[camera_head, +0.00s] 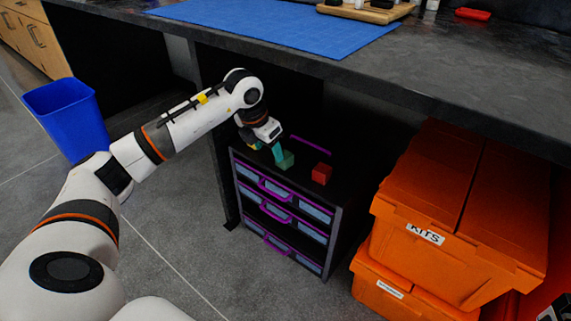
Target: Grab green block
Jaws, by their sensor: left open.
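A small green block (287,161) sits on top of a dark drawer cabinet (338,190) under the workbench. A red block (321,174) sits to its right on the same top. My left gripper (267,149) reaches in from the left, close to the green block on its left side. The gripper is open. A teal piece (278,151) shows between the gripper and the green block; I cannot tell whether it is a finger or a separate block. Whether anything touches the green block is unclear.
The workbench top (440,65) overhangs the cabinet, with a blue mat (290,22) on it. Orange crates (465,210) are stacked to the right of the cabinet. A blue bin (68,115) stands at the left. The grey floor left of the cabinet is clear.

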